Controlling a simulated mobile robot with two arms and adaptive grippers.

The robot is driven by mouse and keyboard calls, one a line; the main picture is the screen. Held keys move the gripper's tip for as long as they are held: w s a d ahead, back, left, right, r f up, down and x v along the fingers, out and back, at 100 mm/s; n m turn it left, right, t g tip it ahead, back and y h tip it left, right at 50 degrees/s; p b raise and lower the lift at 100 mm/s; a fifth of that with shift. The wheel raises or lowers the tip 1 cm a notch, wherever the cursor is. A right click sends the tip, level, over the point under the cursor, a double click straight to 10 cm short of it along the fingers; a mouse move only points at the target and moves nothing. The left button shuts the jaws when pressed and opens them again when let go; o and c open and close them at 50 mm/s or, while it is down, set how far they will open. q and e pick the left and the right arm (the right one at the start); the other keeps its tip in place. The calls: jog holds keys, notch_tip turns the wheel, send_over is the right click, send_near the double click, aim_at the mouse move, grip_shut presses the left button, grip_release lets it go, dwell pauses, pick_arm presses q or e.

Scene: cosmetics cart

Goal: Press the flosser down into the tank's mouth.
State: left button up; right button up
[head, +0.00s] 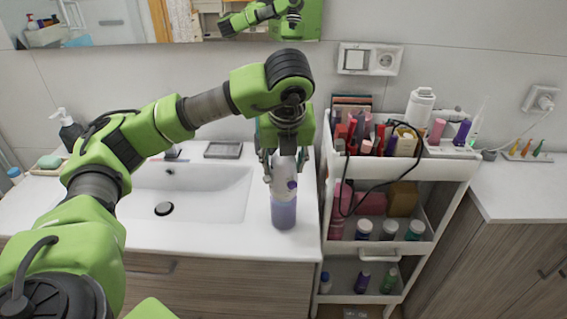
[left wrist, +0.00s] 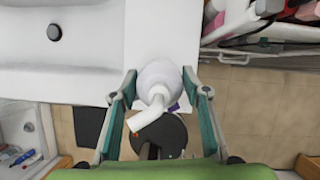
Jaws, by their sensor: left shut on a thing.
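The white flosser (head: 283,185) stands upright on the counter's front part, right of the basin. My left gripper (head: 284,163) comes down from above and is shut on its upper part. The translucent purple tank (head: 284,212) is directly below the flosser, in line with it. I cannot tell how deep the flosser sits in the tank's mouth. In the left wrist view, the flosser's round white top and bent spout (left wrist: 158,80) lie between the two fingers, and the tank is mostly hidden below. My right gripper is not in view.
The basin (head: 200,190) is left of the tank. A white cart (head: 400,168) full of cosmetics stands close on the right, with a black cable over its side. A soap dispenser (head: 68,130) and a dark tray (head: 223,150) are farther back on the counter.

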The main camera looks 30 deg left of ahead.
pick_arm(q)
jog(key=shift+b, duration=0.35)
dwell(0.9)
jog(key=shift+f+b, duration=1.25)
jog(key=shift+b, duration=0.25)
jog(key=o, duration=1.2)
jog(key=shift+o, duration=0.2)
jog(key=v, duration=1.2)
